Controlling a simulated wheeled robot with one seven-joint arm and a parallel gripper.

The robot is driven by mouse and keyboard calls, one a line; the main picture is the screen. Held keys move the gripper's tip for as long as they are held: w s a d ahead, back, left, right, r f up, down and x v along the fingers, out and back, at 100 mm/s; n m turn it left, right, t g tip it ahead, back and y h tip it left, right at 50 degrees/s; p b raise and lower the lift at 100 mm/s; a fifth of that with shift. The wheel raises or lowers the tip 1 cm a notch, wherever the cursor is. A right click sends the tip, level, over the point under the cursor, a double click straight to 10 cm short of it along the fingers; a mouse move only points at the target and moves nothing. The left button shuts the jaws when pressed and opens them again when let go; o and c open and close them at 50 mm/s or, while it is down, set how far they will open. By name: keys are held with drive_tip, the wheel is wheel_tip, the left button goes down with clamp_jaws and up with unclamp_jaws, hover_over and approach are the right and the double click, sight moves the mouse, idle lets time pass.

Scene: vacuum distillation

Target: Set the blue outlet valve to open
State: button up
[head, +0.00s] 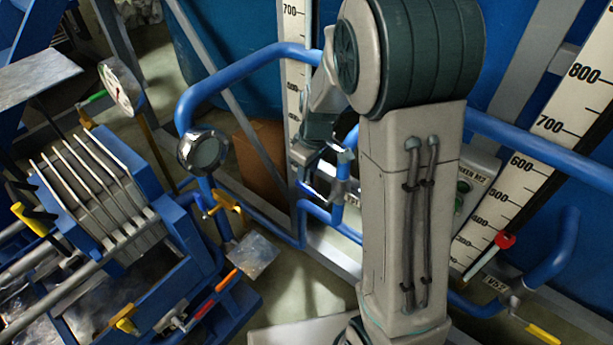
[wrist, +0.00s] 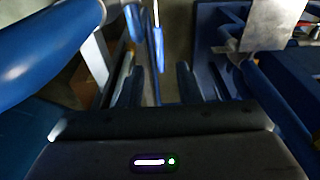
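My gripper (head: 325,185) is in the middle of the head view, beside the blue pipework and partly hidden by my arm. In the wrist view its two dark fingers (wrist: 160,85) stand apart with a gap between them. A slim blue bar (wrist: 158,50), perhaps the blue valve's handle, shows beyond the fingertips, in line with the gap. I cannot tell whether it is between the fingers, and no contact shows. The blue outlet valve cannot be made out for certain in the head view.
A thick blue pipe (head: 240,72) loops left of my arm, with a round gauge (head: 203,152) on it. A yellow handle (head: 228,201) sits below the gauge. A blue frame with plates (head: 100,190) fills the left.

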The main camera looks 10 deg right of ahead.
sight(311, 190)
wheel_tip(311, 190, up, 8)
drive_tip(key=p, duration=0.1)
drive_tip(key=shift+s+d, duration=0.35)
drive_tip(key=shift+s, duration=0.1)
